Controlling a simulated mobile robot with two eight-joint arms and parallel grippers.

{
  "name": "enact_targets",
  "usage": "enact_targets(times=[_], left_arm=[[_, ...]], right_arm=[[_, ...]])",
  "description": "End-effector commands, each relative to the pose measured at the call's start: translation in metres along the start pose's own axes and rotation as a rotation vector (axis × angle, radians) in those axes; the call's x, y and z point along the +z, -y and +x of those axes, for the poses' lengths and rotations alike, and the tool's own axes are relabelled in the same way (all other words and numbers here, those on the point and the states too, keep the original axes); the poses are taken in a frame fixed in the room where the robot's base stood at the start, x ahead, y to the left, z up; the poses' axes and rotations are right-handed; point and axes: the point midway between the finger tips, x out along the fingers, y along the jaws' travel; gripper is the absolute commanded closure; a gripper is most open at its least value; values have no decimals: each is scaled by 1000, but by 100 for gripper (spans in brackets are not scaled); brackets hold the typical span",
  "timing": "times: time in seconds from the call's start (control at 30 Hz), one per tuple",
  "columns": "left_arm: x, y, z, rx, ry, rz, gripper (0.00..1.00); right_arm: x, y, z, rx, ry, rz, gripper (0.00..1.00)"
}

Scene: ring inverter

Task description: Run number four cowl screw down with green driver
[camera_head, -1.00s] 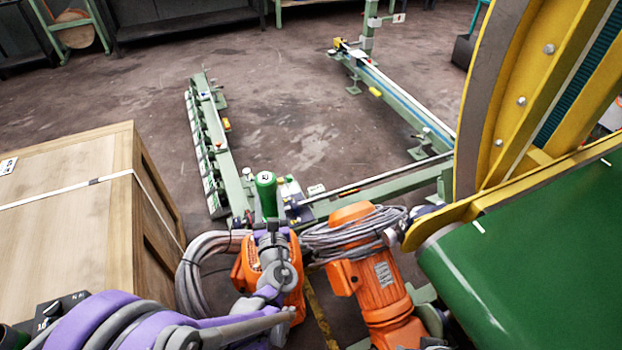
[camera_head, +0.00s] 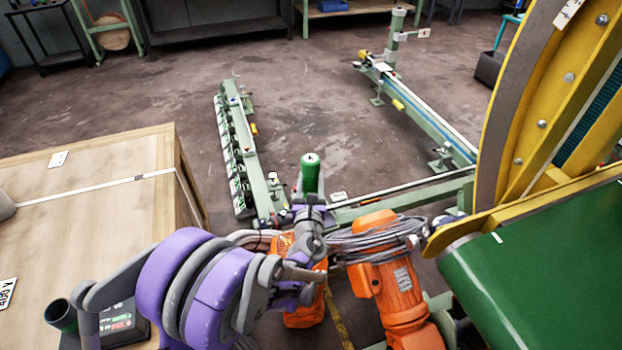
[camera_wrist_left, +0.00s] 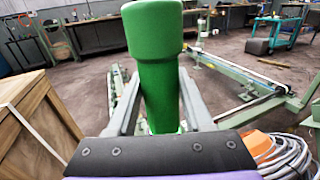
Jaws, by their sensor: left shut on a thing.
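The green driver (camera_head: 312,174) stands upright in my left gripper (camera_head: 311,197), above the orange motors. In the left wrist view the driver's thick green handle (camera_wrist_left: 153,60) fills the middle, with the grey fingers of the left gripper (camera_wrist_left: 160,112) on both sides of it. The left gripper is shut on the driver. The driver's lower end is hidden by the gripper and wrist. My right gripper is not in view. The cowl and its screws cannot be made out.
A wooden crate (camera_head: 110,165) stands at left, close to my left arm. Orange motors (camera_head: 385,270) with coiled grey cable (camera_head: 375,240) lie below the gripper. A yellow wheel frame (camera_head: 540,120) and green belt (camera_head: 540,285) block the right.

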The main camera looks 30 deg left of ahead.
Motion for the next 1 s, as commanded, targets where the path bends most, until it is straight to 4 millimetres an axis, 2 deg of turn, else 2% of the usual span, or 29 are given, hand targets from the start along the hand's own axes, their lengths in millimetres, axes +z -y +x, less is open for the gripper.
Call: enact_targets(times=[0.47, 1.0], left_arm=[[-5, 0, -1, 0, 1, 1, 100], [-48, 1, 0, 0, 0, 1, 100]], right_arm=[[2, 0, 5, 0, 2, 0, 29], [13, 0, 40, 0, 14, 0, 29]])
